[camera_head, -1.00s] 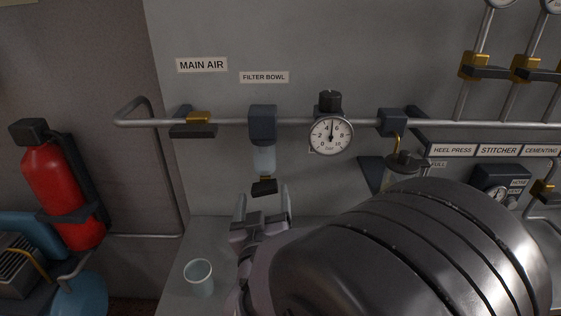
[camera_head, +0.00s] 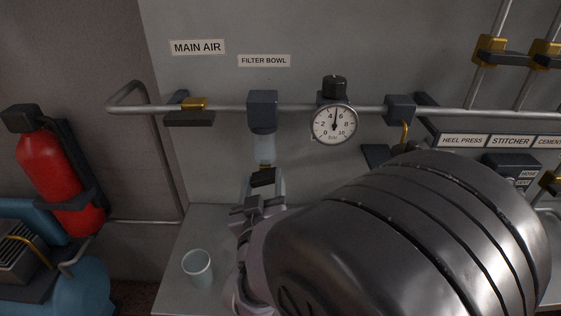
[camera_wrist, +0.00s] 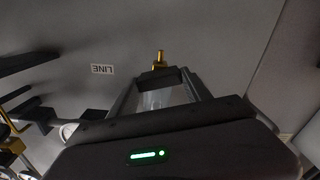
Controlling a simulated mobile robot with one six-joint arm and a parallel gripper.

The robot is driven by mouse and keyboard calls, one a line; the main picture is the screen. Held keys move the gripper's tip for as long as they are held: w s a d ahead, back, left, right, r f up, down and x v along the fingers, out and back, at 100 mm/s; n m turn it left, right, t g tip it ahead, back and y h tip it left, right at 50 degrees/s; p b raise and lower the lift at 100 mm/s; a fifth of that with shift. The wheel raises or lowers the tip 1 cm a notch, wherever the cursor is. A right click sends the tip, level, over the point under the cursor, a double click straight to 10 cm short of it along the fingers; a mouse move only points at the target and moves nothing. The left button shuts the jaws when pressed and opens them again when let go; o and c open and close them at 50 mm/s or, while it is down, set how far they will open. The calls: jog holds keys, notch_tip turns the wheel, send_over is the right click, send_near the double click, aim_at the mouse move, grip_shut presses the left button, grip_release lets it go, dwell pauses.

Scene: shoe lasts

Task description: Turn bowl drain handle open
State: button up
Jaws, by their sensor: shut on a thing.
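The filter bowl (camera_head: 264,146) is a clear cup under a dark block on the pipe, below the "FILTER BOWL" label. Its drain handle (camera_head: 263,177) is a small dark lever under the bowl. My gripper (camera_head: 262,190) is at the handle from below, with its jaws shut on it. In the wrist view, a dark block with a brass stub (camera_wrist: 160,58) shows past my fingers, with pale clear material between them. My wrist and arm hide the lower right of the head view. The exact contact of the fingertips is hard to see.
The main air valve (camera_head: 190,112) with a brass body sits left on the pipe. A pressure gauge (camera_head: 334,124) hangs to the right. A clear cup (camera_head: 198,268) stands on the grey bench at lower left. A red extinguisher (camera_head: 56,178) is further left.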

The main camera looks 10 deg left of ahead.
jog(key=n, duration=0.4)
jog(key=o, duration=1.4)
jog(key=shift+c, duration=0.2)
